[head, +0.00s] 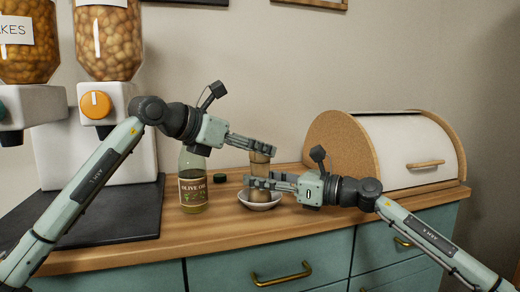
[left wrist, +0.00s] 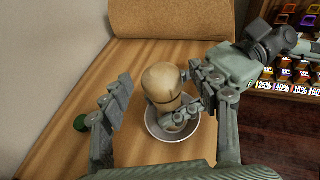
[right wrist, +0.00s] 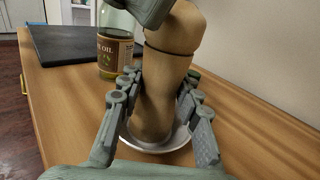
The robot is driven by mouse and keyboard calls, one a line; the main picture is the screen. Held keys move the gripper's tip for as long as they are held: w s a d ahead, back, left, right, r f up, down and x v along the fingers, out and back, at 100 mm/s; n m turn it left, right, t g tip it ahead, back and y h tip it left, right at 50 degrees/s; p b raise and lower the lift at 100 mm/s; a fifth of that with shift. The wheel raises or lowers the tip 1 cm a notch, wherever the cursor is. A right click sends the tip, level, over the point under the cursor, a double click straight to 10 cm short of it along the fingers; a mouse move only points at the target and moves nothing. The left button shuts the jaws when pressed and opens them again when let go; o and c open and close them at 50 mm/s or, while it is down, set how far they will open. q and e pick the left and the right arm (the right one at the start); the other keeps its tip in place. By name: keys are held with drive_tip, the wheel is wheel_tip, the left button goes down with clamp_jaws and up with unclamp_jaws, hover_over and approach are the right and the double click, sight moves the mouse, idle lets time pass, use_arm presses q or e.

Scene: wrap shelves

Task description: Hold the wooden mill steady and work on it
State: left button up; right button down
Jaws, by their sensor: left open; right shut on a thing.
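The wooden mill (right wrist: 165,85) is a light brown turned body with a dark ring near its upper part. It stands in or just over a small white bowl (head: 260,204) on the counter; its foot is partly hidden. My right gripper (head: 250,184) is shut on the mill's lower body, one finger on each side. My left gripper (head: 270,147) is open near the mill's top. In the left wrist view the rounded mill top (left wrist: 160,82) lies between its spread fingers, with a gap at the left finger; contact at the right finger is unclear.
An olive oil bottle (head: 194,188) stands left of the bowl, with a dark green cap (head: 220,178) between them. A roll-top bread box (head: 405,145) stands at the right. Food dispensers (head: 107,42) and a dark board (head: 125,212) are at the left. The counter front is clear.

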use_arm(q)
drive_tip(key=shift+x, duration=1.1)
drive_tip(key=c, duration=1.2)
